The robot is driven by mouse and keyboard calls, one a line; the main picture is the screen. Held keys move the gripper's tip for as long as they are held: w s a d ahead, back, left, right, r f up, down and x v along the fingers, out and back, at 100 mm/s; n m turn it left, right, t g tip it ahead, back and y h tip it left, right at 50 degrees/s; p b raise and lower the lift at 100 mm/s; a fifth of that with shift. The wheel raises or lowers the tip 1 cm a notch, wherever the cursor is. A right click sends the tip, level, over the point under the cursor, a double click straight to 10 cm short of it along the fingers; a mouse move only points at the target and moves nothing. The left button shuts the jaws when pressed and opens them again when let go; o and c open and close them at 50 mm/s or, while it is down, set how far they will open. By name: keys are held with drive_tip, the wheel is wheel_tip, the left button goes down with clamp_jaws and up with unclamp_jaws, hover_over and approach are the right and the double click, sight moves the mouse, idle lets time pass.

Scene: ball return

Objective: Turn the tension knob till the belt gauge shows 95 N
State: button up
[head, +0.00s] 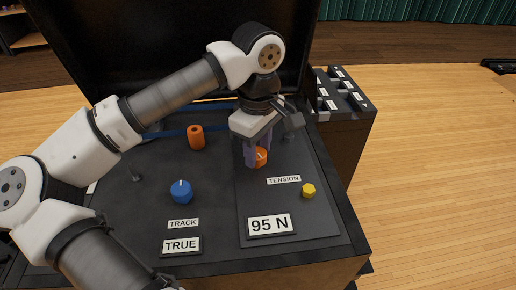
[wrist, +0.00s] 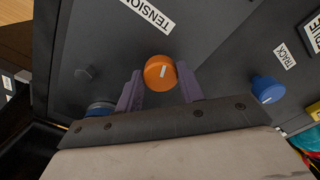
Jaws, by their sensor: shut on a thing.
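The orange tension knob (head: 261,157) stands on the raised dark plate above the TENSION label (head: 284,180). It also shows in the wrist view (wrist: 160,73), with a white pointer mark on its face. My gripper (head: 253,154) comes down on the knob from above, and its purple fingers (wrist: 158,88) lie on either side of it, shut on it. The belt gauge (head: 270,225) reads 95 N. Part of the knob is hidden behind a finger in the head view.
A blue knob (head: 181,191) stands left above the TRACK label (head: 183,224), and its display (head: 181,245) reads TRUE. An orange cylinder (head: 196,137) stands behind it. A yellow knob (head: 308,190) is at the right. The open lid (head: 150,50) rises behind the panel.

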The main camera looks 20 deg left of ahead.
sight(258, 153)
drive_tip(key=shift+m+b, duration=0.35)
drive_tip(key=shift+m, duration=1.65)
drive_tip(key=o, duration=1)
wheel_tip(258, 153, up, 14)
drive_tip(key=p, duration=0.3)
drive_tip(key=shift+f, duration=0.1)
drive_tip(key=shift+s, duration=0.1)
